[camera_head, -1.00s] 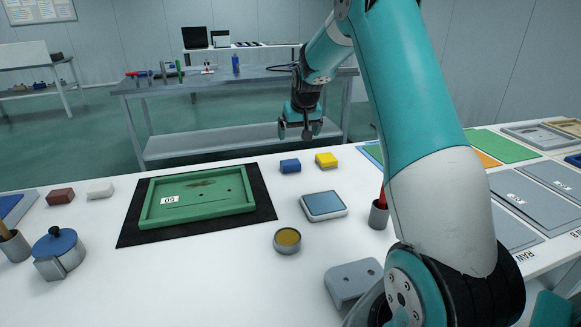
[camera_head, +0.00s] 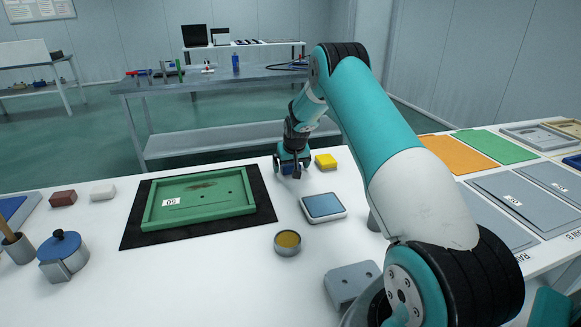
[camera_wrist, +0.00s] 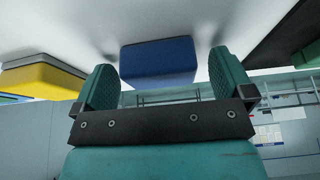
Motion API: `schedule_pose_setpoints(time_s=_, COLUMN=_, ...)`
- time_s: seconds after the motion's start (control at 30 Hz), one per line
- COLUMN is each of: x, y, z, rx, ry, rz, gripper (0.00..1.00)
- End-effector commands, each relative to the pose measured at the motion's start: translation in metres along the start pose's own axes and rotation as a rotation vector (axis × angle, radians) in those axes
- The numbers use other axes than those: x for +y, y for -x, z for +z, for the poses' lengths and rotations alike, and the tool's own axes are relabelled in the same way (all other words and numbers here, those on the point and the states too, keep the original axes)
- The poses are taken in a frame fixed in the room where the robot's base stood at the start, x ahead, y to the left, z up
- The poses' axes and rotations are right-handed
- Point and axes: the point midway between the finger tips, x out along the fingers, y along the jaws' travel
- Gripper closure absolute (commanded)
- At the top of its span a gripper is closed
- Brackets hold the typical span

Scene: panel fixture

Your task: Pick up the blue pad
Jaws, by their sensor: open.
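In the wrist view the blue pad (camera_wrist: 158,62) shows between and just beyond the two teal fingers of my open gripper (camera_wrist: 160,85). The fingers stand apart on either side of it, with a gap visible at each side. Whether they reach down around it cannot be told.
The yellow pad (camera_head: 326,160) lies close to the right of my gripper; it also shows in the wrist view (camera_wrist: 40,80). The green panel (camera_head: 205,222) on its black mat (camera_head: 130,238) lies to the left. A blue-topped square device (camera_head: 323,205) and a round tin (camera_head: 287,243) are nearer.

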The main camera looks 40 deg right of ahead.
Motion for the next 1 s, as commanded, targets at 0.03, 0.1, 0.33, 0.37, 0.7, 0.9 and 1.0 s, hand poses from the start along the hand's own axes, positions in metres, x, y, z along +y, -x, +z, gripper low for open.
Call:
schedule_pose_setpoints(time_s=0.03, x=0.0, y=-0.002, z=0.0, rx=0.001, ry=0.0, rz=0.0, gripper=0.01)
schedule_pose_setpoints(time_s=0.1, x=0.0, y=-0.002, z=0.0, rx=0.001, ry=0.0, rz=0.0, gripper=0.01)
schedule_pose_setpoints(time_s=0.33, x=0.0, y=-0.002, z=0.0, rx=0.001, ry=0.0, rz=0.0, gripper=0.24)
schedule_pose_setpoints(time_s=0.37, x=0.0, y=-0.002, z=0.0, rx=0.001, ry=0.0, rz=0.0, gripper=0.31)
schedule_pose_setpoints(time_s=0.7, x=0.0, y=-0.002, z=0.0, rx=0.001, ry=0.0, rz=0.0, gripper=0.54)
schedule_pose_setpoints(time_s=0.9, x=0.0, y=0.006, z=-0.004, rx=0.004, ry=0.0, rz=0.0, gripper=0.54)
schedule_pose_setpoints(time_s=1.0, x=0.0, y=0.016, z=-0.009, rx=0.004, ry=0.0, rz=0.0, gripper=0.54)
